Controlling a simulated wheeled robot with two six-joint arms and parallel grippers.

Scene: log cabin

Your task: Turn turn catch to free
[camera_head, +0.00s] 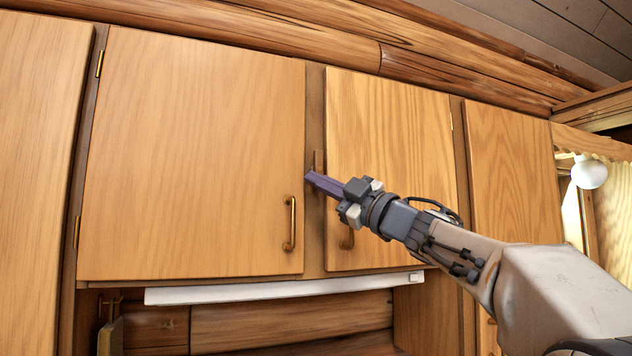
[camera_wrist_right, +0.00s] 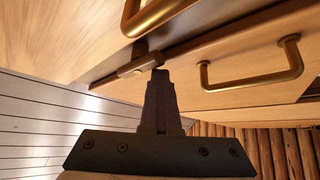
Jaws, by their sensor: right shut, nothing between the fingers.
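The turn catch (camera_head: 319,161) is a small wooden block on the strip between two cabinet doors. Its upper part shows in the head view, and the rest is hidden behind my right gripper (camera_head: 309,178). In the right wrist view the catch (camera_wrist_right: 140,66) lies just beyond the tips of the fingers (camera_wrist_right: 160,76). The fingers are shut with nothing between them. The tips are very close to the catch; I cannot tell whether they touch it. Whether the catch overlaps a door edge is unclear. My left gripper is not in view.
The left door (camera_head: 190,150) has a brass handle (camera_head: 290,223). The right door (camera_head: 390,125) has a brass handle (camera_head: 347,240) partly behind my right gripper. A white bar (camera_head: 280,290) runs under the cabinet. A white round lamp (camera_head: 589,173) is at far right.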

